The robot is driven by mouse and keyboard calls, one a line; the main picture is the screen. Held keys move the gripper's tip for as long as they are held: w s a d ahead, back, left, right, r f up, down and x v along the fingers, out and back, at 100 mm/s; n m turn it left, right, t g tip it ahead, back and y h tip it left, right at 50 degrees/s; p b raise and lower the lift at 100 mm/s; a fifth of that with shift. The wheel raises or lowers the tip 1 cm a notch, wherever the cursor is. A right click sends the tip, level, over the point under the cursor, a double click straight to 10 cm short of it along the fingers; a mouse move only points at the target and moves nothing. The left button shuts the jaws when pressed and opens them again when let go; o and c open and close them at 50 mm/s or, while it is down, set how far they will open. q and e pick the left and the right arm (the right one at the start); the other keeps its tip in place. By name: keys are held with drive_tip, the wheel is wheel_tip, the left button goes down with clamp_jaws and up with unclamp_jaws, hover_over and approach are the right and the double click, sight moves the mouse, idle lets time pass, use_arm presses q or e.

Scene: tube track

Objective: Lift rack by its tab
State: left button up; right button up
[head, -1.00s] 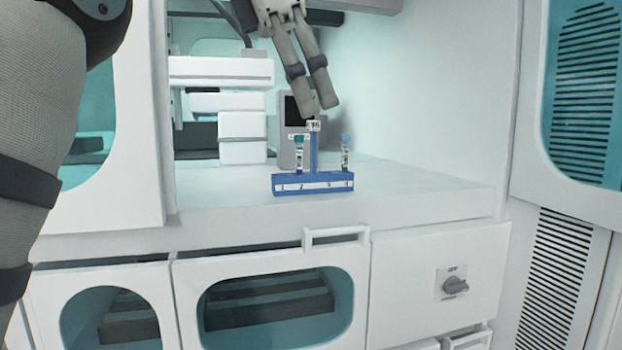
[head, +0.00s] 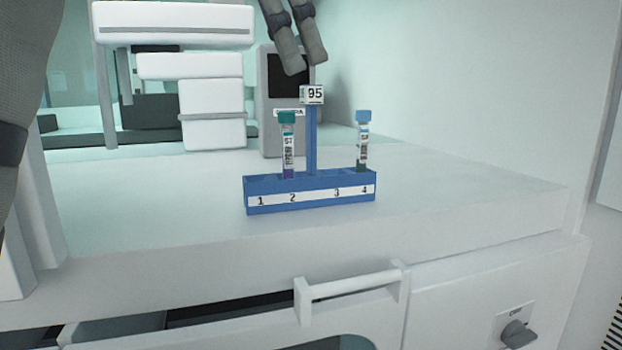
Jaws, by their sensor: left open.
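A blue tube rack (head: 312,192) stands upright on the white worktop, its slots numbered 1 to 4. A blue post rises from its middle and ends in a white tab (head: 312,95) marked 95. A tube with a green cap (head: 287,145) stands in slot 2, and a tube with a light blue cap (head: 363,140) stands in slot 4. My left gripper (head: 305,66) comes down from the top edge, fingers pointing down, open and empty. Its fingertips are just above the tab in the picture, apart from it. My right gripper is not in view.
A grey device with a dark screen (head: 287,100) and stacked white blocks (head: 212,115) stand behind the rack. The worktop (head: 450,190) is clear to the right. A white handle (head: 352,288) juts out below its front edge.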

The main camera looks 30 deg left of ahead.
use_arm(q)
hover_over(321, 173)
wheel_tip(321, 173, down, 9)
drive_tip(key=shift+f, duration=0.1)
clamp_jaws()
